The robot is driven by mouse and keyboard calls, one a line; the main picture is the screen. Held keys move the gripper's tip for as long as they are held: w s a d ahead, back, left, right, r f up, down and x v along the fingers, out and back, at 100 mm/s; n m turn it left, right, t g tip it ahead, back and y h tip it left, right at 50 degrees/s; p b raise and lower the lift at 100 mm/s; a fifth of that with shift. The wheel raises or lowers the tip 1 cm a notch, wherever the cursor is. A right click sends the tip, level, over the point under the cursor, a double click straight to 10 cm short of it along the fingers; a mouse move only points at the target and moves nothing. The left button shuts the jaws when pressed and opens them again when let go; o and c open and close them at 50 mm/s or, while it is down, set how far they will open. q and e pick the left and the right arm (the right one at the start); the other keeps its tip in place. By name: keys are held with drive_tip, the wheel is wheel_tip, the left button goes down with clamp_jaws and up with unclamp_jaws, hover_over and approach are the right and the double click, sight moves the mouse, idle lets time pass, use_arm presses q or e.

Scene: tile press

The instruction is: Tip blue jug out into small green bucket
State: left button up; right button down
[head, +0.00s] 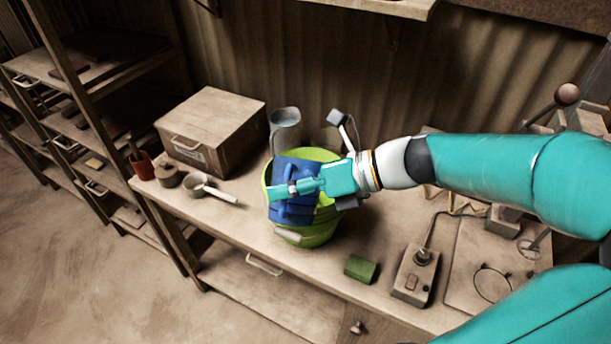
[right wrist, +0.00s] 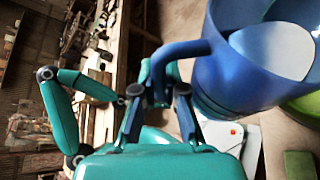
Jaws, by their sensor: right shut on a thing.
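The blue jug (head: 283,208) is held by my right gripper (head: 292,189) over the small green bucket (head: 318,233) on the bench. In the head view the jug covers much of the bucket's opening, and the gripper hides part of the jug. In the right wrist view the fingers (right wrist: 158,98) are closed at the handle of the jug (right wrist: 212,78). The jug's open mouth shows there, with a smooth pale blue surface inside. The jug looks tilted; I cannot tell how far, and no stream shows. Part of the bucket (right wrist: 303,107) shows beside the jug. My left gripper is not seen.
A lidded wooden box (head: 212,128), a white scoop (head: 205,188) and a red pot (head: 142,165) stand left of the bucket. A grey metal container (head: 285,128) is behind it. A green block (head: 361,269) and a switch box (head: 415,275) lie to the right.

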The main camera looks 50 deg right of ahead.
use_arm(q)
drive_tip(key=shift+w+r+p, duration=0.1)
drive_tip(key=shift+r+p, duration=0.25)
use_arm(e)
drive_tip(key=shift+w+d+r+m+y, duration=0.3)
drive_tip(key=shift+w+d+m+y, duration=0.1)
drive_tip(key=shift+d+m, duration=0.25)
drive_tip(key=shift+w+r+p, duration=0.1)
drive_tip(key=shift+r+p, duration=0.05)
drive_tip(key=shift+p, duration=0.2)
drive_tip(key=shift+w+d+m+g+y+p, duration=0.1)
drive_tip(key=shift+d+m+g+y+p, duration=0.1)
drive_tip(key=shift+m+g+y+p, duration=0.25)
drive_tip(key=shift+d+t, duration=0.1)
drive_tip(key=shift+t, duration=0.15)
use_arm(q)
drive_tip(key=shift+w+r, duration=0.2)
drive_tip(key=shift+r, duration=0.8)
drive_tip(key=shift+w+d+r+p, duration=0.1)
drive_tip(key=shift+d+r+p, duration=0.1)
drive_tip(key=shift+p, duration=0.15)
use_arm(e)
drive_tip(key=shift+w+d, duration=0.15)
